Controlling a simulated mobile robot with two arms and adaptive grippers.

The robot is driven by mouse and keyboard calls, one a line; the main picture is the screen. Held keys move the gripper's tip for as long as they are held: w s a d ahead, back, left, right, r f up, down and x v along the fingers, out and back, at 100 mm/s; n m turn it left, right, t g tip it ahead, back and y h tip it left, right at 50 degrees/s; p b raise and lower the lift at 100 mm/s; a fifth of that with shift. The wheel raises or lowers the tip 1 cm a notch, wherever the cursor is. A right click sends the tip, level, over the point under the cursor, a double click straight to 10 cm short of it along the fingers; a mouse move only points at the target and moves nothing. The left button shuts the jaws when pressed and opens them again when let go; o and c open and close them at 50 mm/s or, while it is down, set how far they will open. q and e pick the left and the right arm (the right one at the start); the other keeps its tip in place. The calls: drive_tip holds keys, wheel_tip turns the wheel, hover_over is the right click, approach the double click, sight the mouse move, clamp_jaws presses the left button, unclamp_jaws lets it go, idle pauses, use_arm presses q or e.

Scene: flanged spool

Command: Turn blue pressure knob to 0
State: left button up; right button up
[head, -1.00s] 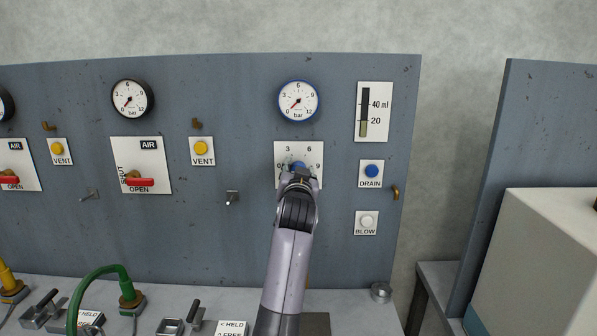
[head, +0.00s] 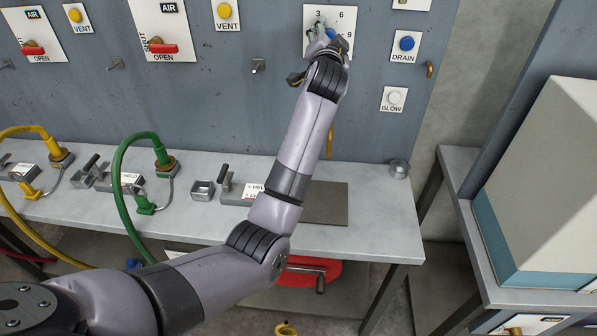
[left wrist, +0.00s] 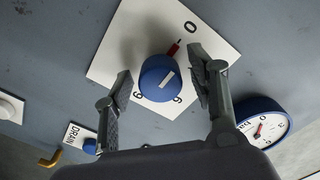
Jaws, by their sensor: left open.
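The blue pressure knob (left wrist: 156,76), with a white line on its face, sits on a white plate (left wrist: 112,62) on the panel. In the left wrist view, a small red mark lies between the knob and the printed 0. My left gripper (left wrist: 163,85) is open, one finger on each side of the knob, with visible gaps. In the head view, the gripper (head: 323,42) is at the plate (head: 346,17) and partly hides the knob (head: 331,33). A blue-rimmed gauge (left wrist: 268,118) shows beside the right finger in the left wrist view. My right gripper is out of view.
A blue DRAIN button (head: 407,43) and a white BLOW button (head: 395,97) are right of the knob. A small hook (head: 258,66) is to its left. A bench (head: 380,225) with hoses and fittings runs below the panel.

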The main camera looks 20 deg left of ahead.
use_arm(q)
drive_tip(key=m+p, duration=0.2)
drive_tip(key=m, duration=0.2)
drive_tip(key=m+p, duration=0.2)
drive_tip(key=m, duration=0.3)
drive_tip(key=shift+a+r+m, duration=0.1)
drive_tip(key=shift+r+m, duration=0.1)
drive_tip(key=shift+m, duration=0.1)
drive_tip(key=m+p, duration=0.5)
drive_tip(key=m, duration=0.4)
drive_tip(key=b+v, duration=0.5)
drive_tip(key=v, duration=1.3)
drive_tip(key=s+a+f+n+g+h, duration=0.1)
drive_tip(key=s+f+n+g, duration=0.2)
drive_tip(key=f, duration=0.8)
drive_tip(key=s+a+f+n+g+h, duration=0.1)
drive_tip(key=s+f+n+g, duration=0.2)
drive_tip(key=s+f+n, duration=0.3)
drive_tip(key=shift+f+g, duration=0.3)
drive_tip(key=shift+f, duration=2.1)
drive_tip(key=shift+s, duration=0.1)
